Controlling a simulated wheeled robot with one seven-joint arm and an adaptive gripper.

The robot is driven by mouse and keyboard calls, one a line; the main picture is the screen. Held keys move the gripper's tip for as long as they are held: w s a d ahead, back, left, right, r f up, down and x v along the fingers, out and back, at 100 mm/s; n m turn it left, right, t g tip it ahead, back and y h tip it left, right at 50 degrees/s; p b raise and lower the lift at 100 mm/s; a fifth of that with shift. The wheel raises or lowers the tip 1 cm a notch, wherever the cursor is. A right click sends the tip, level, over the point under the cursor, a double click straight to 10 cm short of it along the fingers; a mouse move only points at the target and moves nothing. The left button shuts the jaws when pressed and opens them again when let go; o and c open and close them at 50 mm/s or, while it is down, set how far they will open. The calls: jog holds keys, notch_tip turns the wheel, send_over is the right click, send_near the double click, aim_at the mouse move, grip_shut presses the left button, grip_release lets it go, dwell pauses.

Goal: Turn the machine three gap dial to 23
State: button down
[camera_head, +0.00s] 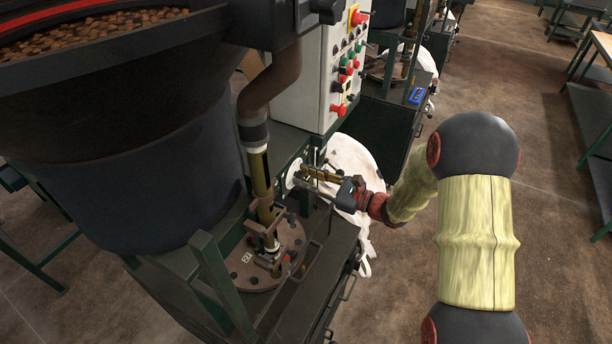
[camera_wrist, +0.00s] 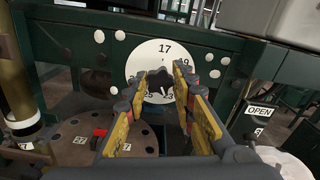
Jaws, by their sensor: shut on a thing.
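The gap dial is a round white disc with black numbers; in the wrist view the dial (camera_wrist: 146,54) sits upright on a dark green machine frame, with 17 at its top and 19 to the right. Its lower numbers are partly hidden by my fingers. In the head view the dial (camera_head: 292,176) shows edge-on beside the brass pipe. My gripper (camera_head: 310,172) reaches it from the right. In the wrist view my gripper (camera_wrist: 161,82) has its yellow fingers shut on the dark knob at the dial's centre.
A round brown plate (camera_head: 283,262) with holes lies below the brass pipe (camera_head: 258,180). A control panel (camera_head: 335,70) with coloured buttons stands behind. A white bag (camera_head: 350,158) hangs beside my gripper.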

jog(key=shift+f, duration=0.1)
jog(key=c, duration=1.5)
grip_release()
jog(key=shift+d, duration=0.1)
jog(key=v, duration=1.2)
